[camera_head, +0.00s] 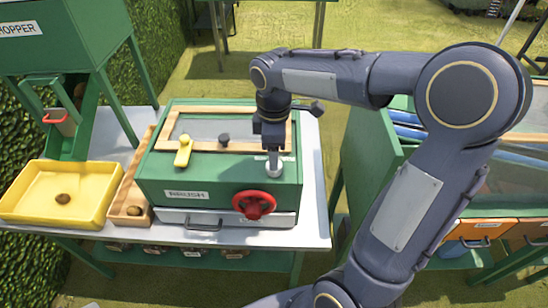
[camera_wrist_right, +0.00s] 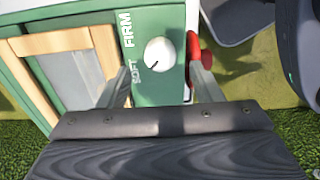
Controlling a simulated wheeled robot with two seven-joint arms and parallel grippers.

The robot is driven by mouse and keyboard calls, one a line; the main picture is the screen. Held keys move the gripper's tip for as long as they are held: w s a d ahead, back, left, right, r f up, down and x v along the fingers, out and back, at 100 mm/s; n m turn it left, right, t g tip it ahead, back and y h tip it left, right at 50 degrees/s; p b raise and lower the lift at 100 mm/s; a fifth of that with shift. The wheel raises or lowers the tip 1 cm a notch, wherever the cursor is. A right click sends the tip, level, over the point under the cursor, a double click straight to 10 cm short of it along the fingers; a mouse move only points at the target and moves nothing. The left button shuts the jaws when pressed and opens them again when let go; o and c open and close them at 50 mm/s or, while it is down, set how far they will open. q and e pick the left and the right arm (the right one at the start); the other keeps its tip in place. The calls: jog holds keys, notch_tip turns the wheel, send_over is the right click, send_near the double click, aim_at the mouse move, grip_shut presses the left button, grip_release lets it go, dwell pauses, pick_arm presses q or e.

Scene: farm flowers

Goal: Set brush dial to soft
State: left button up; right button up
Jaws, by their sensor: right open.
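The green brush machine (camera_head: 166,172) stands on a grey table, with a BRUSH label on its front. Its white round dial (camera_wrist_right: 161,50) sits on the green top between printed FIRM and SOFT labels in the right wrist view. A short dark mark on the dial points down-left, toward the SOFT side. My left gripper is not in view.
A red valve wheel (camera_head: 254,204) is on the machine's front, close to the dial. A yellow lever (camera_head: 183,151) and a dark knob (camera_head: 224,139) are on the top. A yellow tray (camera_head: 88,185) and a wooden box (camera_head: 128,203) stand to the left.

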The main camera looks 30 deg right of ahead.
notch_tip(320, 180, up, 3)
jog(key=shift+r, duration=0.2)
jog(key=shift+s, duration=0.1)
dwell(0.4)
jog(key=shift+s+r, duration=0.15)
jog(key=shift+s, duration=0.2)
jog(key=s+a+f+m+t+y, duration=0.1)
jog(key=s+a+m+t+y, duration=0.1)
jog(key=s+m, duration=0.4)
jog(key=s+a+f+m+t+y, duration=0.1)
jog(key=s+a+m+t, duration=0.1)
jog(key=s+m, duration=0.5)
jog(key=shift+s+a+f+m+t+y, duration=0.3)
jog(key=shift+s+t, duration=0.5)
jog(key=shift+s, duration=0.95)
jog(key=shift+d, duration=0.1)
dwell(1.6)
